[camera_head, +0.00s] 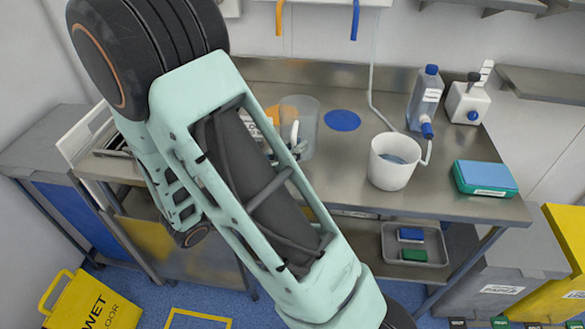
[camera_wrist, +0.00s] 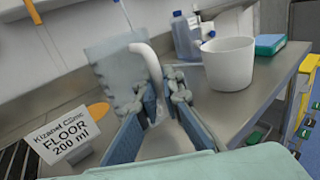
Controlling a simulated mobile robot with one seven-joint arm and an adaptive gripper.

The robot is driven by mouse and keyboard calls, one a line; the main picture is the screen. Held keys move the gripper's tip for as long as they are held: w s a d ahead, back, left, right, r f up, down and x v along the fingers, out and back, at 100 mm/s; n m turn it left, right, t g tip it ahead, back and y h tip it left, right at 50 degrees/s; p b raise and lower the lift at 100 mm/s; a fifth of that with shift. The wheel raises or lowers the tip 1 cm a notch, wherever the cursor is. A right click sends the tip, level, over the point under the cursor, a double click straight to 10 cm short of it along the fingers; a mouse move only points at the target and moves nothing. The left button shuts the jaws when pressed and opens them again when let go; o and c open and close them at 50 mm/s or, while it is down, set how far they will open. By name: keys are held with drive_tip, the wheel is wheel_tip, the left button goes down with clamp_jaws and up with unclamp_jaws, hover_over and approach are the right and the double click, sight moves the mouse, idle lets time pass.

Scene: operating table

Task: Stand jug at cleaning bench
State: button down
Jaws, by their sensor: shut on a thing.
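The jug (camera_head: 300,118) is a clear grey container with a white handle, beside the blue disc (camera_head: 342,120) on the steel cleaning bench (camera_head: 330,188). It looks about upright in the head view; I cannot tell whether its base touches the bench. In the wrist view the jug (camera_wrist: 112,65) is ahead of my gripper (camera_wrist: 160,98), with its white handle (camera_wrist: 150,62) between the fingers. My gripper is shut on the handle. In the head view my arm hides part of the bench left of the jug, and the fingers are small there.
A white bucket (camera_head: 388,172) stands right of the jug. A blue-capped bottle (camera_head: 424,98), a white canister (camera_head: 467,103) and a blue-green sponge pack (camera_head: 486,177) are farther right. A sign reading "FLOOR 200 ml" (camera_wrist: 67,134) stands at left.

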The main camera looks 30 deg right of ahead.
drive_tip(key=shift+w+d+f+b, duration=0.1)
drive_tip(key=shift+w+f+b, duration=0.35)
drive_tip(key=shift+f, duration=0.15)
wheel_tip(320, 180, down, 3)
drive_tip(key=b, duration=0.3)
drive_tip(key=shift+w+f, duration=0.15)
drive_tip(key=shift+f, duration=0.05)
drive_tip(key=shift+r, duration=0.1)
drive_tip(key=c, duration=2.1)
unclamp_jaws()
